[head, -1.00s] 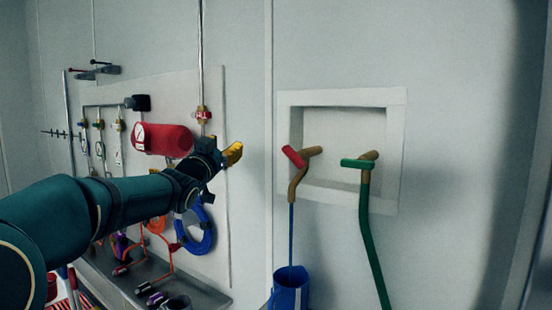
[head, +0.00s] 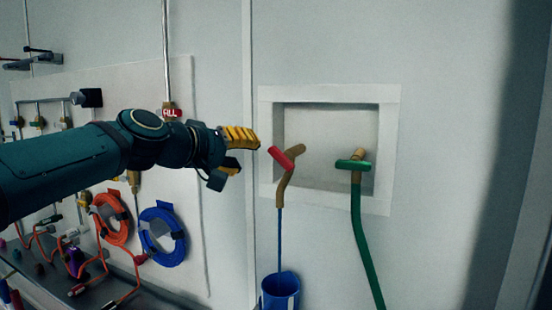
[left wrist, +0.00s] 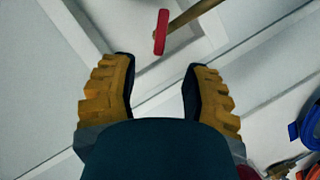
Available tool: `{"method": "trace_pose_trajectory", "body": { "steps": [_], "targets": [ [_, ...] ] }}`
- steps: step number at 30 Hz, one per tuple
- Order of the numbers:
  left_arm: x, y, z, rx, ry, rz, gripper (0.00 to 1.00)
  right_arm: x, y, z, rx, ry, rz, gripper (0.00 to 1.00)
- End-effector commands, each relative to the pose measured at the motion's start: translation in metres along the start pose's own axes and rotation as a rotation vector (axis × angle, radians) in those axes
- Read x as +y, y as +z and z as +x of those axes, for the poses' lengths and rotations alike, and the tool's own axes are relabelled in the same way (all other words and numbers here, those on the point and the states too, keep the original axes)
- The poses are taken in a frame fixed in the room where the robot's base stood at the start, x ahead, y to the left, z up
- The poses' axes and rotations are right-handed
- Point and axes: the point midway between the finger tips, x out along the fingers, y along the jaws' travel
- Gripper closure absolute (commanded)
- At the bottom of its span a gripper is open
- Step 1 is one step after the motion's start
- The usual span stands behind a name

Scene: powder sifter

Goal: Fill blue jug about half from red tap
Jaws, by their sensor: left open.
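The red tap (head: 286,158) has a red handle and a brass spout, in a white wall recess. Its handle is tilted in the head view. A thin blue vertical line, like a stream of water, runs from its spout into the blue jug (head: 280,292). The jug stands upright below, cut off by the bottom edge; its fill level is not visible. My left gripper (head: 244,153), with yellow fingers, is open and empty just left of the red handle, apart from it. In the left wrist view the handle (left wrist: 161,32) lies beyond the open fingertips (left wrist: 160,62). My right gripper is not in view.
A green tap (head: 354,165) with a green hose (head: 362,250) is to the right in the same recess (head: 392,150). Blue (head: 162,236) and orange (head: 110,218) coiled hoses hang on a panel at the left. The wall right of the recess is bare.

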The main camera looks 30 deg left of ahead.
Motion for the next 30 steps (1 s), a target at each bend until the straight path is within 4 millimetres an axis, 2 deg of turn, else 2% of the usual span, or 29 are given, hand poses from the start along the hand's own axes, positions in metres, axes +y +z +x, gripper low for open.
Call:
{"method": "trace_pose_trajectory", "body": {
  "steps": [12, 16, 22, 30],
  "targets": [
    [-0.001, 0.0, 0.081, -0.002, -0.004, -0.001, 0.53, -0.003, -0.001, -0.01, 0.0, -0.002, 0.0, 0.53],
    [-0.001, 0.0, 0.102, -0.001, -0.003, 0.0, 0.53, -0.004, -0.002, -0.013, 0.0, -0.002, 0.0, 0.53],
    [-0.001, -0.001, 0.12, 0.001, -0.003, -0.001, 0.53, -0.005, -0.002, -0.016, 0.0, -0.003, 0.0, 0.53],
    [-0.002, 0.0, 0.125, 0.002, -0.003, 0.0, 0.53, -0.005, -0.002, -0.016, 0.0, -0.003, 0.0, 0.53]
  ]
}}
